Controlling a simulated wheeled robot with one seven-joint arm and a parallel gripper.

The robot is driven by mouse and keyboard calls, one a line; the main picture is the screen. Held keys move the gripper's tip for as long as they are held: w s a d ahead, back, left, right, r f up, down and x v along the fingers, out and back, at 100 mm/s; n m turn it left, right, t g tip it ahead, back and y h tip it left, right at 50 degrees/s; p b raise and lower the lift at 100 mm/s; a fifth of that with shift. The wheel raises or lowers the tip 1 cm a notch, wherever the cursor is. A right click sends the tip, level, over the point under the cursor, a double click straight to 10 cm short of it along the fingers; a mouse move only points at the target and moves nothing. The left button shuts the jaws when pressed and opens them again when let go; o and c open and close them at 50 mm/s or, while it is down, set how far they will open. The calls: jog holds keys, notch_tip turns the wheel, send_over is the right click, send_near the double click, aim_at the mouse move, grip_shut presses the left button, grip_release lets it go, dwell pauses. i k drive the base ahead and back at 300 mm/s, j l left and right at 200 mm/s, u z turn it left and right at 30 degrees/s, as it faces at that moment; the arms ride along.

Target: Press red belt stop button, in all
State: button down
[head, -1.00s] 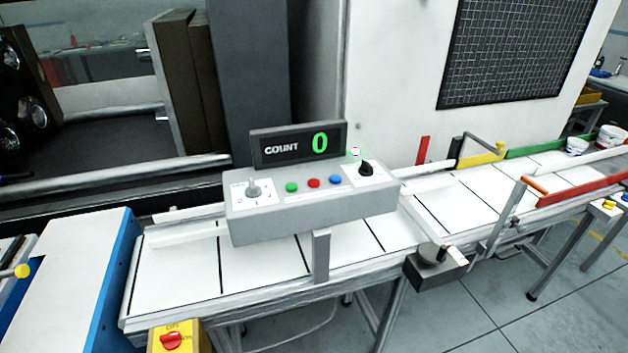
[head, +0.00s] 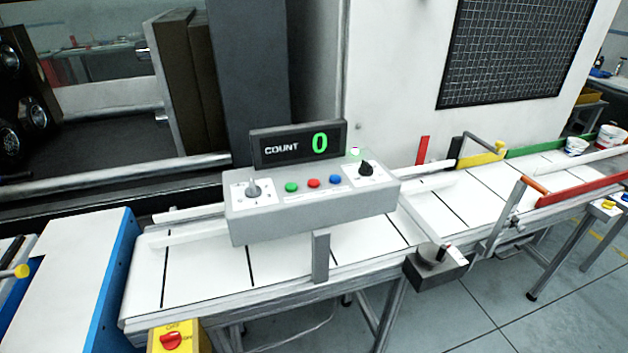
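A small round red button (head: 314,183) sits on the sloping top of a grey control box (head: 310,215) above the conveyor belt. A green button (head: 291,187) is to its left and a blue button (head: 335,179) to its right. A grey selector knob (head: 253,188) is at the box's left end and a black knob (head: 366,169) at its right end. The counter display (head: 298,145) behind the buttons reads COUNT 0 in the head view. My gripper is not in view, and nothing covers the red button.
The white conveyor belt (head: 205,272) with dark cross lines runs under the box. A yellow switch box (head: 193,338) with a red rotary knob (head: 171,341) is at lower left. White cups (head: 576,145) stand at far right. Red guide rail (head: 585,190) is at right.

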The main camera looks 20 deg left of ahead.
aim_at(313, 183)
jog(key=i+l, duration=0.7)
jog(key=i+l+u, duration=0.1)
jog(key=u, duration=2.75)
jog(key=l, duration=0.1)
